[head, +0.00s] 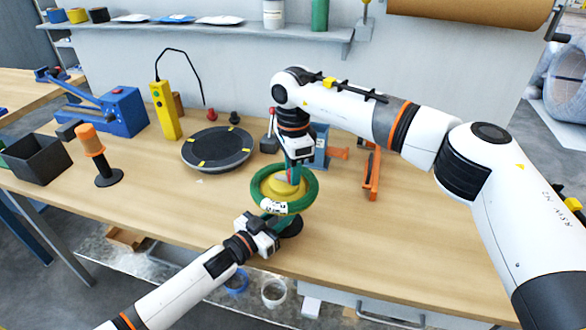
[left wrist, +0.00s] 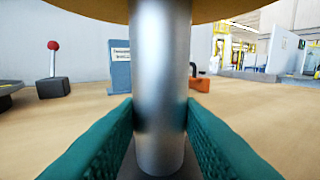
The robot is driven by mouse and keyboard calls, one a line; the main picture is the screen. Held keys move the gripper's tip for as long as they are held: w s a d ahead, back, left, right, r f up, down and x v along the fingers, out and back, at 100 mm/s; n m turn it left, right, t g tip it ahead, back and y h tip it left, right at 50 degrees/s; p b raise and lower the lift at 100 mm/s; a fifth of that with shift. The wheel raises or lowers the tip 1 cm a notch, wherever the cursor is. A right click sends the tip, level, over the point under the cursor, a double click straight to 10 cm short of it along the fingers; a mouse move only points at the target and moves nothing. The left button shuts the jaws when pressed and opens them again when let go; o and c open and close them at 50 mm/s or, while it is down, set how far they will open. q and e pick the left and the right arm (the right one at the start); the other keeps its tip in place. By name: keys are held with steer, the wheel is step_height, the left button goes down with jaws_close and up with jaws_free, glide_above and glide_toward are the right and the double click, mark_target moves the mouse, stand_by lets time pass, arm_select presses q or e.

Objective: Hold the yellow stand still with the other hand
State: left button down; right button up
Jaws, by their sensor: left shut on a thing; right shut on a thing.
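The yellow stand (head: 271,187) is near the table's front, with a round yellow top and a dark base (head: 291,227). A green coil (head: 312,200) with a white label rings its top. My left gripper (left wrist: 160,135) is shut on the stand's upright metal post (left wrist: 160,60), below the yellow top, with a teal finger on each side. In the head view its fingertips are partly hidden under the coil. My right gripper (head: 292,173) points down at the coil's far side, over the yellow top. It is shut, seemingly on the coil's far rim; its fingertips are small and the contact is unclear.
A black round turntable (head: 217,148) with yellow marks stands left of the coil. A yellow control box (head: 165,111), an orange-handled tool (head: 92,143) and a black bin (head: 38,159) are farther left. An orange-and-black tool (head: 372,172) lies right. The table's front right is clear.

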arm_select(q)
steer(key=shift+a+f, duration=0.1)
arm_select(e)
steer(key=shift+r+n, duration=0.1)
steer(key=shift+n, duration=0.7)
steer(key=shift+d, duration=0.1)
steer(key=o, duration=1)
step_height(320, 180, up, 12)
arm_select(q)
steer(key=c, duration=0.9)
jaws_free()
steer(key=shift+c, duration=0.2)
